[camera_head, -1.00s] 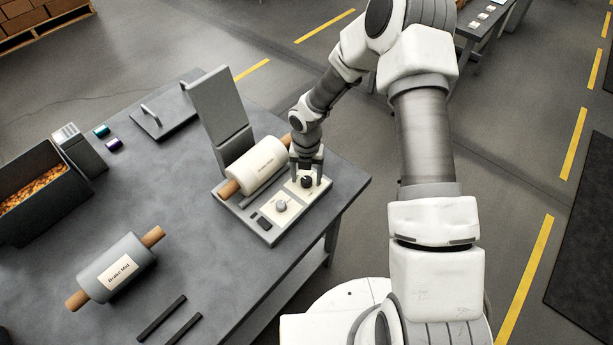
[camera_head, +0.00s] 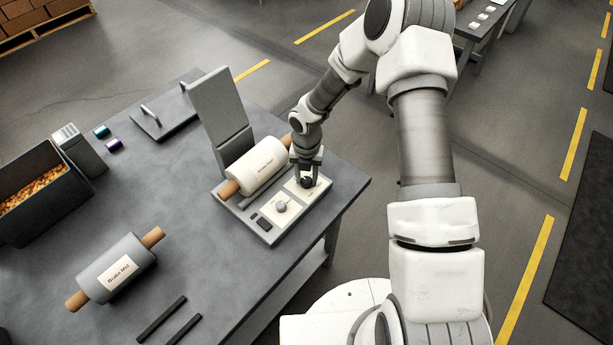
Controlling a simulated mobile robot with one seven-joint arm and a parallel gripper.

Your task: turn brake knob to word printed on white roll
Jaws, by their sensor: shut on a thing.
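The white roll (camera_head: 256,165) lies on wooden ends across the grey machine on the table. Print shows on its side, too small to read surely. The machine's base (camera_head: 237,208) carries two pale dial plates. A dark knob (camera_head: 306,183) is on the right plate and a grey knob (camera_head: 281,206) on the left plate. My gripper (camera_head: 306,180) points down over the right plate and is shut on the dark knob. The fingers partly hide the knob, and I cannot read its setting or the plate's markings.
A grey roll (camera_head: 116,267) labelled "Brake Mid" lies at the front left. Two dark bars (camera_head: 161,319) lie near it. The machine's upright panel (camera_head: 217,108) stands behind the white roll. A candy bin (camera_head: 38,190) is at the left.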

